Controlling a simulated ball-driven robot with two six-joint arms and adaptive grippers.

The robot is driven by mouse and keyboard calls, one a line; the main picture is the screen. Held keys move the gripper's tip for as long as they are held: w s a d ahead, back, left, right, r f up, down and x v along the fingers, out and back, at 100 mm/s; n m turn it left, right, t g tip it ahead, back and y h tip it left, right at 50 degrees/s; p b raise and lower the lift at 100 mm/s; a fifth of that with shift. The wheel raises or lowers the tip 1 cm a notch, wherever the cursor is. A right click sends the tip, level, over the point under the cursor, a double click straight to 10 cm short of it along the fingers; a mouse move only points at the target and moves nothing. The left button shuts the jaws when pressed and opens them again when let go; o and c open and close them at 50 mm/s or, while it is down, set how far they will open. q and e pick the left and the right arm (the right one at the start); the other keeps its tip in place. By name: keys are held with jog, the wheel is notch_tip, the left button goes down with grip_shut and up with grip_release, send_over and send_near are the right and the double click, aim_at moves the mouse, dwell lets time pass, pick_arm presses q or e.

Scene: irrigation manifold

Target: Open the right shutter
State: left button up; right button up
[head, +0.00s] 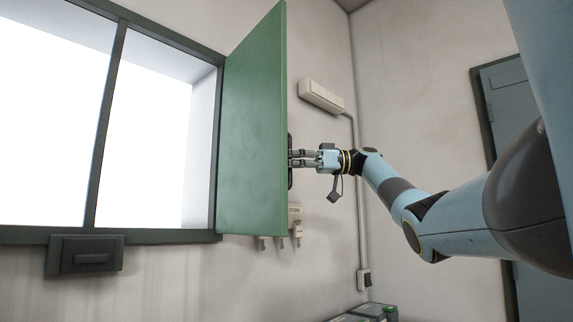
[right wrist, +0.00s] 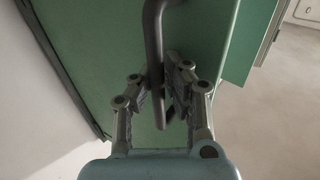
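The right shutter (head: 252,130) is a green panel hinged at the right side of the window. In the head view it stands swung well out from the window opening. Its dark bar handle (head: 290,172) is on the face turned to the right, partly hidden behind the shutter's edge. My right gripper (head: 296,158) reaches it from the right. In the right wrist view the handle (right wrist: 154,45) runs between the two fingers (right wrist: 162,88), which appear closed around it, with the green shutter face (right wrist: 90,50) behind. My left gripper is not in view.
The dark-framed window (head: 104,120) is bright, with a dark latch box (head: 86,257) below it. A pale wall unit (head: 321,95), a conduit (head: 360,200) and hooks (head: 297,236) are on the wall behind the shutter. Another green panel (right wrist: 250,40) shows in the right wrist view.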

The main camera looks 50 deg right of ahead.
jog(key=shift+o, duration=1.1)
jog(key=shift+a+r, duration=0.2)
jog(key=shift+a, duration=0.1)
jog(key=shift+o, duration=1.1)
jog(key=shift+a+r, duration=0.25)
jog(key=shift+a, duration=0.55)
jog(key=shift+d, duration=0.2)
jog(key=shift+s+d+f, duration=0.1)
jog(key=shift+d+f, duration=0.05)
jog(key=shift+d, duration=0.25)
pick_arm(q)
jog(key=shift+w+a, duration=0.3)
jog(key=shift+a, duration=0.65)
pick_arm(e)
jog(key=v, duration=1.1)
jog(key=shift+s, duration=0.35)
